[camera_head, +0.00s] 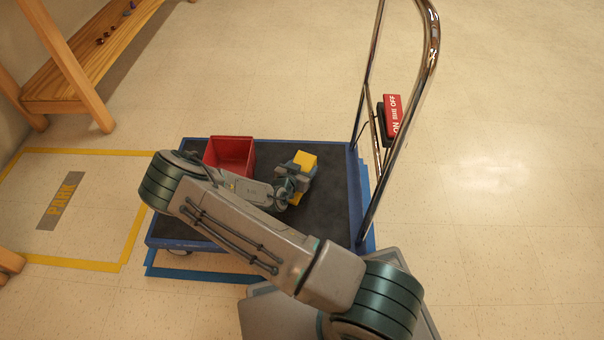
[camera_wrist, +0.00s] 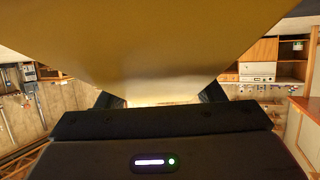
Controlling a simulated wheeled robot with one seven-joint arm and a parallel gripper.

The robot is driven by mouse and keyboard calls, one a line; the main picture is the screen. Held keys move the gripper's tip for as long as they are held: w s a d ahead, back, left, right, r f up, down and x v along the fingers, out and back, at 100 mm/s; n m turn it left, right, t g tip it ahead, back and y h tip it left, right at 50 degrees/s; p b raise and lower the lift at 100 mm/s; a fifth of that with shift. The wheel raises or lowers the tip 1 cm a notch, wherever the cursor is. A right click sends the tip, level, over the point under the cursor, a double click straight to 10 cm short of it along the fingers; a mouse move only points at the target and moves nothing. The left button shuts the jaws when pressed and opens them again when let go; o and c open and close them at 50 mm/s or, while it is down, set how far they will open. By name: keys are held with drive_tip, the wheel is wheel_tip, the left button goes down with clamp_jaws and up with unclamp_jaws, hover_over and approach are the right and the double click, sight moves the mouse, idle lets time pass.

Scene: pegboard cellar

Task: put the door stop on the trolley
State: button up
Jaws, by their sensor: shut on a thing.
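A yellow block-like thing, which I take to be the door stop (camera_head: 306,159), is held in my gripper (camera_head: 297,176). My gripper is shut on it, and the fingers and wrist hide its middle. In the wrist view the yellow door stop (camera_wrist: 160,40) fills the upper middle, between the dark fingertips. The trolley (camera_head: 330,213) has a blue-edged dark deck and a tall chrome handle. The door stop appears over the right-middle of the deck; I cannot tell whether it touches it.
A red open bin (camera_head: 230,155) stands at the deck's back left. A wooden bench (camera_head: 75,65) stands at upper left, near a yellow-taped floor area marked PARK (camera_head: 60,200). The deck's right side is bare.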

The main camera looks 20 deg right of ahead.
drive_tip(key=shift+f, duration=0.9)
drive_tip(key=shift+f, duration=0.15)
drive_tip(key=o, duration=1.4)
drive_tip(key=shift+c, duration=0.2)
drive_tip(key=p+v, duration=0.4)
drive_tip(key=v, duration=0.7)
drive_tip(key=shift+s+a+p, duration=0.1)
drive_tip(key=shift+p, duration=0.2)
drive_tip(key=shift+s+a+r, duration=0.25)
drive_tip(key=shift+s+r, duration=0.05)
drive_tip(key=shift+s, duration=0.05)
